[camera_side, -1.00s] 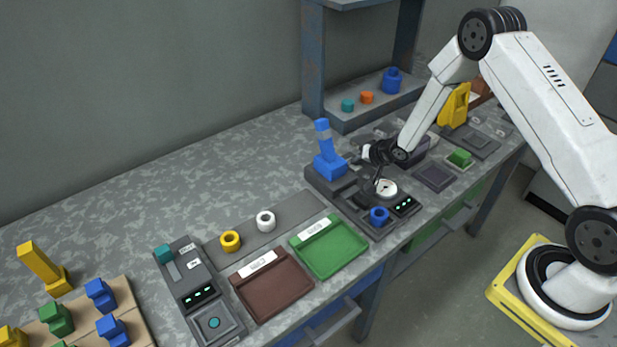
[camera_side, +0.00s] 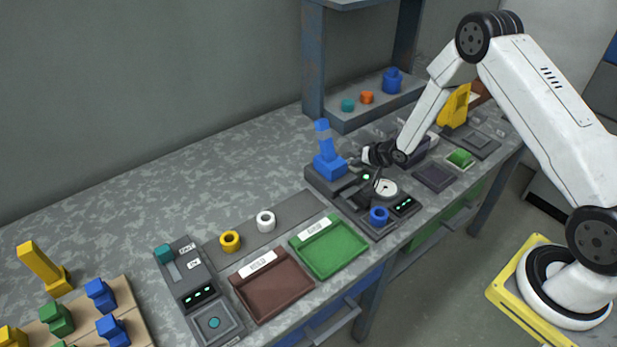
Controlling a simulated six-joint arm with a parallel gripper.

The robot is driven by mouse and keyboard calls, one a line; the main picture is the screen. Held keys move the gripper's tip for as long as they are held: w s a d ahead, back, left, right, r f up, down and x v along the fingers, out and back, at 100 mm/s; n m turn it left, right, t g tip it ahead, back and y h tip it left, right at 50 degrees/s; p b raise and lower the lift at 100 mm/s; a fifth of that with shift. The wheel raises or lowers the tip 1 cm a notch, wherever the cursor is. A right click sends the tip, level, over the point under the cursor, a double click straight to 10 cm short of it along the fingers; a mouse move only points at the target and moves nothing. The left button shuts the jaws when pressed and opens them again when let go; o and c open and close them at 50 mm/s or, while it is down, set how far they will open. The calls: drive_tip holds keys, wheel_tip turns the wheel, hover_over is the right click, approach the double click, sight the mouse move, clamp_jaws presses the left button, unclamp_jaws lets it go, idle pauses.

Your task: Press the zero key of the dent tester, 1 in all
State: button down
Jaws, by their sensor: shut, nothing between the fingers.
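The dent tester appears to be the dark grey unit (camera_side: 345,203) with a round white dial (camera_side: 385,189). It bears a blue upright piece (camera_side: 324,150) at its back left, a blue ring (camera_side: 379,215) near its front and a small panel with green lights (camera_side: 403,205). A small green light (camera_side: 366,177) shows beside the dial. My gripper (camera_side: 377,180) is shut and empty, pointing down just behind the dial. Its tips are small and dark against the unit, so I cannot tell whether they touch it. I cannot make out the zero key's label.
A green tray (camera_side: 358,262) and a brown tray (camera_side: 243,292) lie left of the unit. Another grey device (camera_side: 186,283) stands farther left.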

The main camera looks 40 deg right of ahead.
sight(357, 169)
drive_tip(key=shift+r, duration=0.85)
idle(0.3)
drive_tip(key=shift+r, duration=2.5)
drive_tip(key=shift+s+r, duration=0.1)
